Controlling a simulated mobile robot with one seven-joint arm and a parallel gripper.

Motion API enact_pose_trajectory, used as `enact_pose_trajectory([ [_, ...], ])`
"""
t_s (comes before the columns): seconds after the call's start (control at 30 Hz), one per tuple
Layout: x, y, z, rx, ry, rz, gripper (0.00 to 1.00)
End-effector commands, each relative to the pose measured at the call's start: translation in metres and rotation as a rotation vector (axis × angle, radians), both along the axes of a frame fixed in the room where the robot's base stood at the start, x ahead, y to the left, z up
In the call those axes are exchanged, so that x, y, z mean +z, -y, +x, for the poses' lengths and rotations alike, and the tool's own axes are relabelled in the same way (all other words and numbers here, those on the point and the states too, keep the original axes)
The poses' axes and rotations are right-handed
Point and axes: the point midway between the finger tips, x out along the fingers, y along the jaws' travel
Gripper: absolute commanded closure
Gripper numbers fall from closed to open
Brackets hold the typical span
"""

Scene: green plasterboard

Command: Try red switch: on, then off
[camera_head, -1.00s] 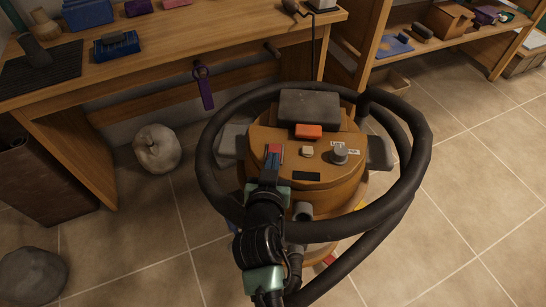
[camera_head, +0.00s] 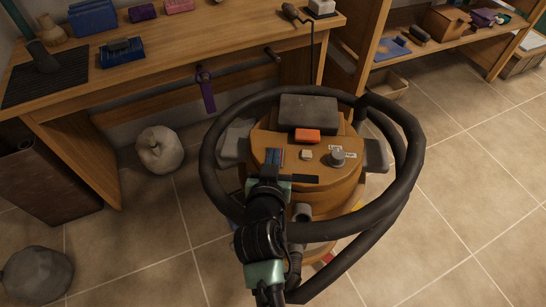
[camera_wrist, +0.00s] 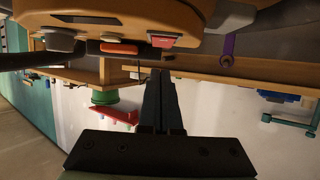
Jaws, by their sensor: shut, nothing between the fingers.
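The red switch (camera_wrist: 161,41) sits on the top panel of the orange-brown vacuum machine (camera_head: 330,185). In the head view my gripper mostly covers the switch. My gripper (camera_head: 274,155) is shut and empty, at the left of the panel. In the wrist view its closed fingertips (camera_wrist: 160,72) point toward the switch, with a small gap in the picture between them. I cannot tell whether they touch it or which way the switch is tipped.
An orange-red block (camera_head: 307,136), a small pale button (camera_head: 307,155) and a grey knob (camera_head: 338,158) share the panel. A thick black hose (camera_head: 413,150) loops around the machine. A wooden workbench (camera_head: 150,75) stands behind; tiled floor is open at right.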

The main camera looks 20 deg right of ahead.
Motion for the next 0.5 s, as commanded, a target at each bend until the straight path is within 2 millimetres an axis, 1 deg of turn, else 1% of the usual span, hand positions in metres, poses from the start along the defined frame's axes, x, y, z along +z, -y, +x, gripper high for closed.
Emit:
enact_pose_trajectory([
  [0.03, 0.016, 0.002, 0.002, 0.000, 0.002, 0.000, 1.00],
  [0.13, 0.033, 0.004, 0.006, 0.000, 0.002, -0.001, 1.00],
  [0.17, 0.025, -0.001, -0.003, 0.002, -0.004, -0.001, 1.00],
  [0.2, 0.024, -0.005, -0.012, 0.003, -0.004, 0.001, 1.00],
  [0.4, 0.028, -0.024, -0.046, 0.003, -0.003, 0.000, 1.00],
  [0.5, 0.030, -0.032, -0.061, 0.003, -0.003, 0.000, 1.00],
])
